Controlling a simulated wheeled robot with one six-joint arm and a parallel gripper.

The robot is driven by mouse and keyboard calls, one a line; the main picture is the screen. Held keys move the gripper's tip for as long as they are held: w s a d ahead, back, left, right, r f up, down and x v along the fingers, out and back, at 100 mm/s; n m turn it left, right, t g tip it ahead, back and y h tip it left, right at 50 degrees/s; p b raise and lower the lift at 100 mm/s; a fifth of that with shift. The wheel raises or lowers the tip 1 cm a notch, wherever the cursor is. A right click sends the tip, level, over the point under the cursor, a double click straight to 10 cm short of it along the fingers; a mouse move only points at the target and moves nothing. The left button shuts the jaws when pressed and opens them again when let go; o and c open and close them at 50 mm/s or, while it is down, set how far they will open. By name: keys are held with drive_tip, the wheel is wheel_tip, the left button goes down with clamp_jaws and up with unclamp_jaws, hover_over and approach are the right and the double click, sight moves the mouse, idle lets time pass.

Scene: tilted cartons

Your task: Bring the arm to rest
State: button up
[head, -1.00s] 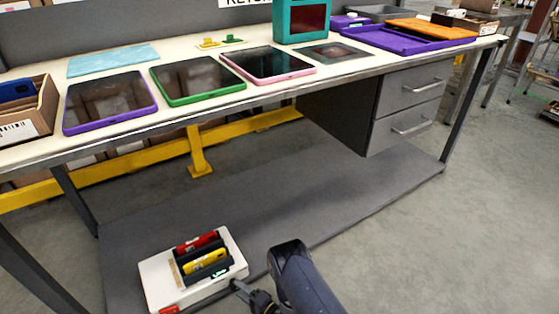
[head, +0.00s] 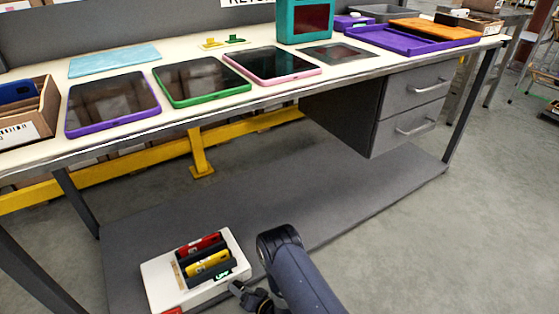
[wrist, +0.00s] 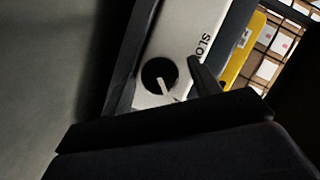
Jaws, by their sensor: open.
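My arm reaches from the bottom of the head view over the edge of the low grey shelf. My gripper (head: 240,288) shows small and dark at its end, beside the right side of a white charger-like unit (head: 160,283). In the wrist view, dark parts of my gripper stand before a pale panel (wrist: 170,40) with a round black knob or hole (wrist: 159,74) and the letters "SLO". The jaws are open and nothing shows held between them. The fingertips are partly hidden or dark.
The unit carries a red pack (head: 200,244) and a yellow pack (head: 209,262) on the lower shelf (head: 330,205). Above is the workbench (head: 130,139) with several tablets and a grey drawer block (head: 400,108). The floor at right (head: 440,250) is clear.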

drive_tip(key=n+h, duration=0.1)
drive_tip(key=n, duration=0.1)
drive_tip(key=n+t+h, duration=0.1)
drive_tip(key=n+h, duration=0.1)
drive_tip(key=n, duration=0.1)
drive_tip(key=s+n+h, duration=0.1)
drive_tip(key=n, duration=0.1)
drive_tip(key=shift+r+t+h, duration=0.3)
drive_tip(key=shift+t, duration=0.1)
idle(0.4)
